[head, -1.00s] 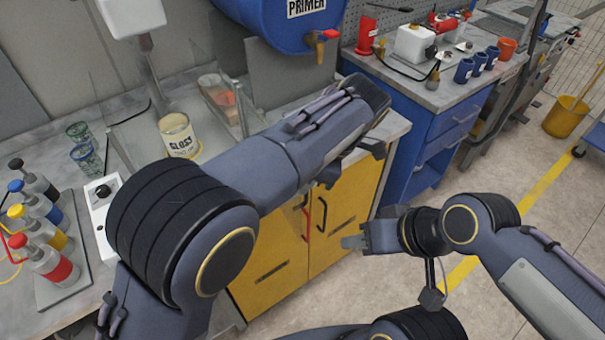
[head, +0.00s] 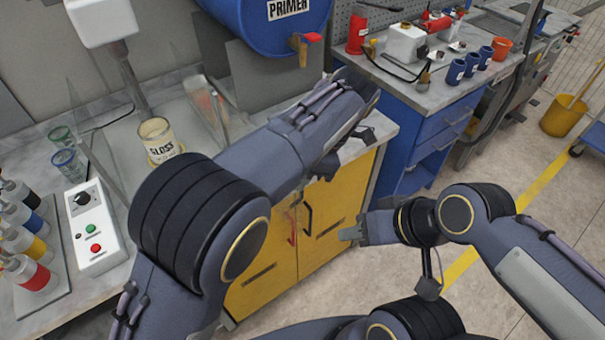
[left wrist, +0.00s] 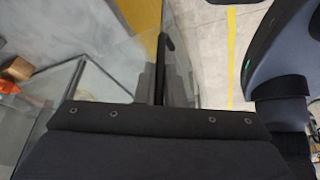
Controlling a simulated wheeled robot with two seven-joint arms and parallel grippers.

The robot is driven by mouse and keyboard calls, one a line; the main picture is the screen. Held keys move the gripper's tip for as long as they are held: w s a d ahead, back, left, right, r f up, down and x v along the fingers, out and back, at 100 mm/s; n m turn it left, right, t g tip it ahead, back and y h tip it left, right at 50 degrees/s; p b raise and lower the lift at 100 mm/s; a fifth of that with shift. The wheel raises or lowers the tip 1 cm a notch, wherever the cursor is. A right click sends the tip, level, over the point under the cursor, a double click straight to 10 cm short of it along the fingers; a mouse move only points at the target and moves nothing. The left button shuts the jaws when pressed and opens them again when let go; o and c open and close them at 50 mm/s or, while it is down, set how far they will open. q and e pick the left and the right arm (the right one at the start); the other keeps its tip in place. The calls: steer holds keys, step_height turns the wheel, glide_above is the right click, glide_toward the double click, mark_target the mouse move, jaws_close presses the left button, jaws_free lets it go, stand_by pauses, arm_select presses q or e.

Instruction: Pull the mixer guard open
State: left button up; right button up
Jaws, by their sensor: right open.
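The mixer guard's clear panels (head: 112,130) stand around the mixer on the bench at the left of the head view. A can marked GLOSS (head: 157,141) stands among them. In the left wrist view, clear panels (left wrist: 105,60) fill the left, and a black bar like a handle (left wrist: 167,50) rises beyond my left gripper (left wrist: 163,88). Grey finger-like parts flank the bar's lower end; I cannot tell whether they touch it. My right gripper (head: 352,233) is open and empty, in front of the yellow cabinet, away from the guard.
A control box (head: 92,228) and several colored bottles (head: 28,240) stand at left. A blue PRIMER drum (head: 262,30) hangs behind my left arm. A yellow cabinet (head: 335,210) is below the bench. A blue workbench (head: 425,135) stands at right. Floor (head: 500,290) shows at lower right.

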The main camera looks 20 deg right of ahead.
arm_select(q)
steer(key=shift+o, duration=0.9)
steer(key=v, duration=0.7)
steer(key=shift+r, duration=0.4)
steer(key=shift+s+d, duration=0.1)
steer(key=shift+d, duration=0.05)
